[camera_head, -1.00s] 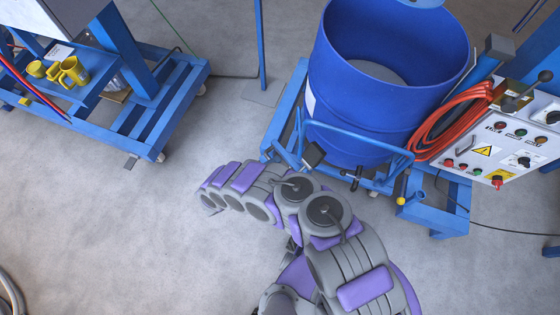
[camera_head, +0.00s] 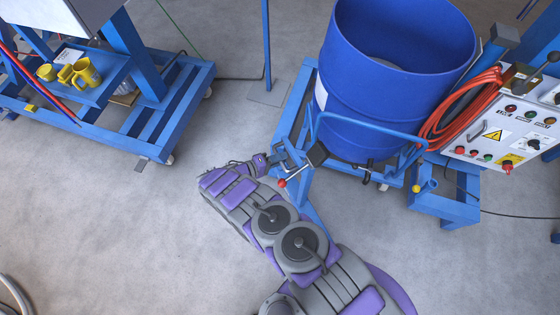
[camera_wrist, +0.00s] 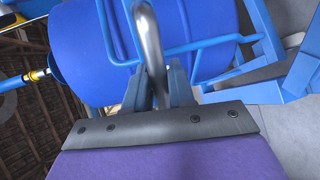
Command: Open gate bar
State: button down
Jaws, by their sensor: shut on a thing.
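The gate bar (camera_head: 370,124) is a bent blue tube across the front of the blue drum (camera_head: 392,75). In the wrist view the blue tube (camera_wrist: 195,46) runs in front of the drum (camera_wrist: 200,25). My gripper (camera_head: 275,160) is at the left end of the bar, near a black block and a lever with a red ball knob (camera_head: 282,183). In the wrist view my gripper (camera_wrist: 159,76) has its two fingers closed around a bent shiny metal rod (camera_wrist: 148,30). How the rod joins the bar is hidden.
A white control panel (camera_head: 515,125) and coiled orange hose (camera_head: 460,105) stand right of the drum. A blue cart (camera_head: 150,135) with yellow mugs (camera_head: 86,72) is at the left. A blue post (camera_head: 267,45) stands between.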

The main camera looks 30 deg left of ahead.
jog(key=shift+s+f, duration=0.1)
jog(key=shift+f, duration=0.1)
jog(key=c, duration=1.2)
grip_release()
jog(key=shift+c, duration=0.2)
jog(key=shift+o, duration=0.7)
jog(key=shift+a+r, duration=0.1)
